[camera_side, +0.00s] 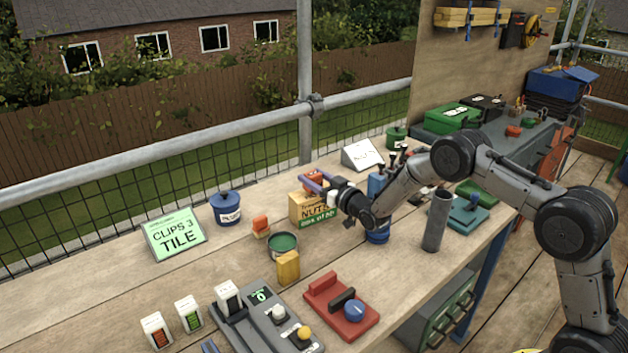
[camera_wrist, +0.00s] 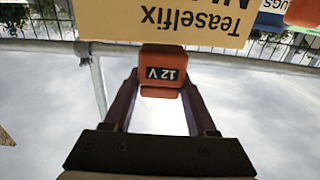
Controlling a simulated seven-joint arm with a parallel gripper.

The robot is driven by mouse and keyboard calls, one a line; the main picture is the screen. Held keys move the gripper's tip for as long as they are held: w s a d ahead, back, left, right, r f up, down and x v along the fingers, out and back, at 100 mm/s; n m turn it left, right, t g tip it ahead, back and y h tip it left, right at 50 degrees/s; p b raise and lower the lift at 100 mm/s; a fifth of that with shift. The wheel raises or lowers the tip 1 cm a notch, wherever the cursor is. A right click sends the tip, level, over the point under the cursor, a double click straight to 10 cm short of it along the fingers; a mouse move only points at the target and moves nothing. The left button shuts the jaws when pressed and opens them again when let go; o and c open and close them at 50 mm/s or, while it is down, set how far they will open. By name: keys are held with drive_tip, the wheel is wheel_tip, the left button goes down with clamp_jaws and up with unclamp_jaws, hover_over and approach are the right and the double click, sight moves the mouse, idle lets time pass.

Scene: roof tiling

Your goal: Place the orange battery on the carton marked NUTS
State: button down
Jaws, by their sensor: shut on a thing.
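My gripper (camera_side: 318,184) is shut on the orange battery (camera_side: 313,178), which sits between the fingertips above or at the top of the NUTS carton (camera_side: 307,213). In the wrist view the battery (camera_wrist: 161,62), marked 12 V, is held between both fingers of my gripper (camera_wrist: 161,80). The yellow carton (camera_wrist: 165,17) fills the top of that view, with its lettering upside down. I cannot tell whether the battery touches the carton. The carton stands upright on the bench, and my gripper partly hides its top right.
A green-topped tin (camera_side: 284,243), a yellow block (camera_side: 288,267) and another orange-topped piece (camera_side: 260,225) stand near the carton. A blue tin (camera_side: 226,206) and the CLIPS 3 TILE sign (camera_side: 175,235) are to the left. A grey tube (camera_side: 436,220) stands to the right.

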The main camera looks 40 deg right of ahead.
drive_tip(key=shift+f, duration=0.2)
drive_tip(key=shift+f, duration=0.2)
drive_tip(key=shift+c, duration=1)
unclamp_jaws()
